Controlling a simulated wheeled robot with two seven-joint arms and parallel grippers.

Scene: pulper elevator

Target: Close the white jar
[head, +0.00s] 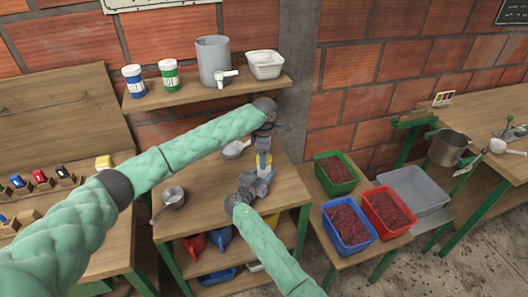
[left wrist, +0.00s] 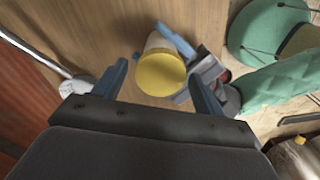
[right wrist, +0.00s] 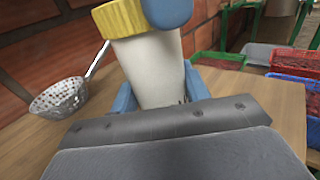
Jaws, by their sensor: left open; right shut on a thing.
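The white jar (right wrist: 147,72) stands upright on the middle table, with a yellow lid (left wrist: 160,75) at its top. In the head view the jar (head: 263,161) is small and partly hidden between my grippers. My right gripper (head: 260,178) is shut on the jar's body low down, with a finger on either side. My left gripper (left wrist: 158,92) is open above the jar, pointing down, with the lid between and beyond its fingers. A blue fingertip of it covers part of the lid in the right wrist view. How tightly the lid sits cannot be told.
Green (head: 336,172), blue (head: 349,224) and red crates (head: 388,210) stand to the right. A shelf (head: 205,92) with containers is behind.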

